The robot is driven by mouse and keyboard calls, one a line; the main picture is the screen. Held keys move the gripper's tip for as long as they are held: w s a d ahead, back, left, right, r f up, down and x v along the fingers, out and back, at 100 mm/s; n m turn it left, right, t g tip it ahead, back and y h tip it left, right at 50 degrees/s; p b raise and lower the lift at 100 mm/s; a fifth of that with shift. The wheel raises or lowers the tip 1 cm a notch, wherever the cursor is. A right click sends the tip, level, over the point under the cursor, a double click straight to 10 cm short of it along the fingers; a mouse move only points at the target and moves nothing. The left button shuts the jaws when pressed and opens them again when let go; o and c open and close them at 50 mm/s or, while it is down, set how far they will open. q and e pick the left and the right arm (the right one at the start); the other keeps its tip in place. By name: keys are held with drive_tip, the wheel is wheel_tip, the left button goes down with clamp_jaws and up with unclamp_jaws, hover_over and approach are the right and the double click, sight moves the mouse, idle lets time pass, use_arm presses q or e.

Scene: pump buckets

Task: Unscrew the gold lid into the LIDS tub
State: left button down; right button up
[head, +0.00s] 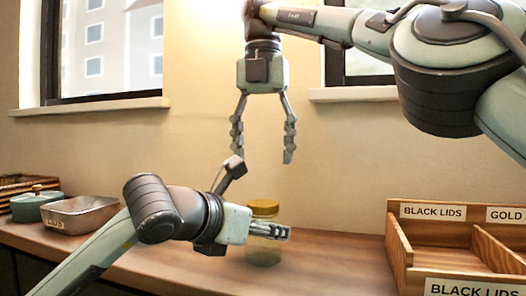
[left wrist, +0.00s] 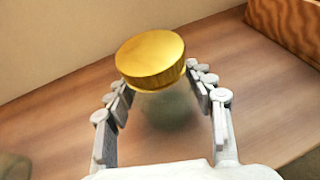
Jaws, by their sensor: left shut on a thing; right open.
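A glass jar (head: 262,254) with a gold lid (head: 263,206) stands upright on the wooden counter. My left gripper (head: 275,231) is shut around the jar just below the lid. In the left wrist view the gold lid (left wrist: 150,57) sits on the jar between the two fingers, and the glass below it is dim. My right gripper (head: 263,157) is open and empty, pointing down above the lid with a clear gap. The metal tub (head: 88,203) at the left has a small label that seems to read LIDS.
A wooden divided tray (head: 400,250) stands at the right, with BLACK LIDS and GOLD labels. A teal lidded pot (head: 35,205) and a wicker basket (head: 22,183) are at the far left. The counter between jar and divided tray is clear.

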sight(263, 202)
drive_tip(key=m, duration=1.8)
drive_tip(key=shift+f, duration=4)
drive_tip(key=shift+c, duration=0.3)
